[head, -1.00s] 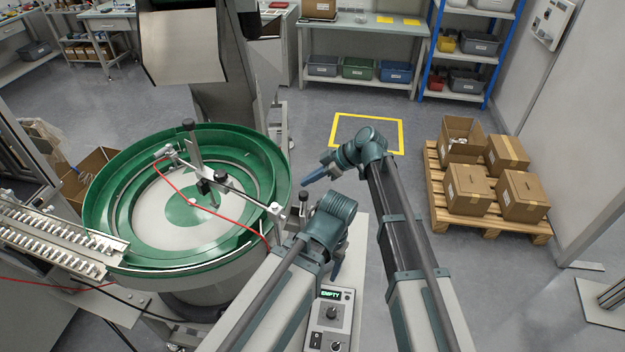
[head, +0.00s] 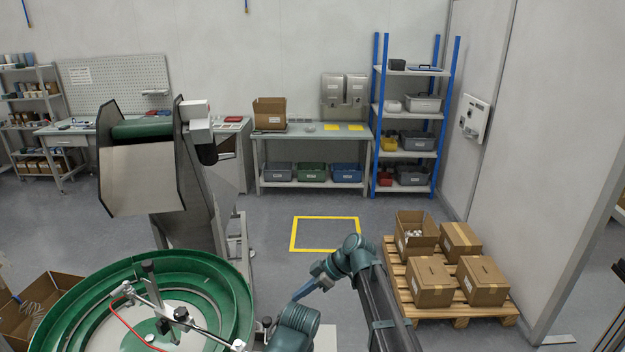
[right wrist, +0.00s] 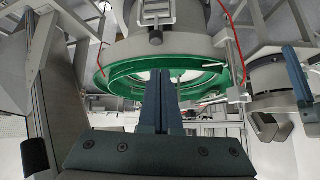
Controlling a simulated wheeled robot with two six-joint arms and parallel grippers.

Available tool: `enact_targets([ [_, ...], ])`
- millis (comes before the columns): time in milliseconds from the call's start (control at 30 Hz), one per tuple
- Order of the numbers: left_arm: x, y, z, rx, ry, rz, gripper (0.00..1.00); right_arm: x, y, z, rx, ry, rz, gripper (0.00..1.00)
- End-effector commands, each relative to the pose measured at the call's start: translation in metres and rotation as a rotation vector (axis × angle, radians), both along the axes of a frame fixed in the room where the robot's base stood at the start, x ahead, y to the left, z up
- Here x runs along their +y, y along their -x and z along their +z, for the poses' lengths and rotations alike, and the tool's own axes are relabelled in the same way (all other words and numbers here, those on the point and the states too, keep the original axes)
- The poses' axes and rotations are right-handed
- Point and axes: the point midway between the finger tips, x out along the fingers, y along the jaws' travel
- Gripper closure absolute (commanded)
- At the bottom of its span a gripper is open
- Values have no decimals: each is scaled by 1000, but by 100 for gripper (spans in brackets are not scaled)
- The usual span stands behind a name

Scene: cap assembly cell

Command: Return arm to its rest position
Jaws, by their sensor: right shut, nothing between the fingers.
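My right gripper (head: 303,291) shows in the head view, at the end of the arm that comes in from the bottom right. Its dark blue fingers point down and left, in the air beside the green bowl feeder (head: 235,285). In the right wrist view its two fingers (right wrist: 158,105) lie together with nothing between them. My left arm shows only as a teal wrist part at the bottom edge of the head view, and its gripper is out of that picture. A dark blue finger-like piece at the right of the right wrist view may be my left gripper (right wrist: 298,76).
A hopper conveyor (head: 150,170) stands behind the bowl. A pallet (head: 450,308) with several cartons is at the right. A yellow floor square (head: 293,234) is empty. A workbench (head: 310,137) and a blue-post shelf (head: 407,155) stand at the back, with open floor before them.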

Motion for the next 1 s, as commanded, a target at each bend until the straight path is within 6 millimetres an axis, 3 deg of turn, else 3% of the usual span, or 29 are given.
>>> enact_targets([
  [300,0,0,0,0,0,0,31,-118,93,-44,354,342,-668,100],
  [500,0,0,0,0,0,0,31,-174,134,-54,454,468,-1052,100],
  [733,0,0,0,0,0,0,31,-225,176,-57,496,548,-1423,100],
  [800,0,0,-24,0,0,-2,31,-205,175,-82,487,573,-1368,100],
  [1000,0,0,-63,0,-1,-6,31,-166,192,-121,457,646,-1261,100],
])
